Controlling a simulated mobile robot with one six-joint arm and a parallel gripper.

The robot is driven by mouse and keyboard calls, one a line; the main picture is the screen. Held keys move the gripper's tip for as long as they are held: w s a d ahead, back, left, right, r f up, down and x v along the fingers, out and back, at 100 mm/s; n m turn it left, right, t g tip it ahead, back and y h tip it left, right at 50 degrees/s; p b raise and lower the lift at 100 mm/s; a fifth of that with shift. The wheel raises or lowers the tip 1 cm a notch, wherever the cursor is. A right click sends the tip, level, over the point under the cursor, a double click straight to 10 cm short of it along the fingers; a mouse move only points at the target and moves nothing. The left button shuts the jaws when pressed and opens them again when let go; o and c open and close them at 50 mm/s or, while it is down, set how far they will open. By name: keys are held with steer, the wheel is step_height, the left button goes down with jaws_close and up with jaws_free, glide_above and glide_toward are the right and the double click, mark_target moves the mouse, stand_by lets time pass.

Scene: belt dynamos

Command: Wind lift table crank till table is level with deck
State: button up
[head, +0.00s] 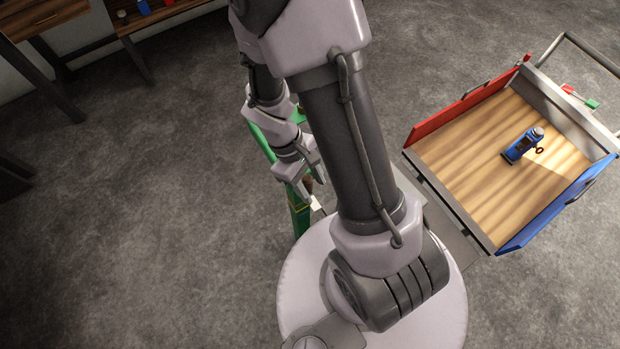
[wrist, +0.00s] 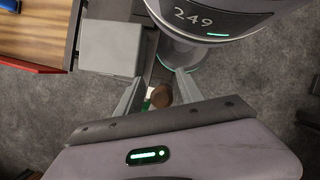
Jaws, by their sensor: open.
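A green frame (head: 300,219), which looks like part of the lift table, stands mostly hidden behind my arm in the head view. A brown round knob (wrist: 161,96), likely the crank's handle, shows in the wrist view with a little green and white beside it. My gripper (head: 312,190) is open beside the green frame. In the wrist view its fingers (wrist: 159,80) stand on either side of the knob, with gaps showing. I cannot tell the depth between them. The table top and the rest of the crank are hidden.
A wheeled cart with a wooden deck (head: 470,165), a red side (head: 465,103) and a blue side (head: 545,222) stands at the right. A blue device (head: 522,147) is on it. A grey block (wrist: 110,47) is near my gripper.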

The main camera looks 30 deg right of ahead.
steer(key=p+v, duration=0.5)
steer(key=v, duration=1.2)
steer(key=shift+r, duration=0.2)
steer(key=shift+d, duration=0.1)
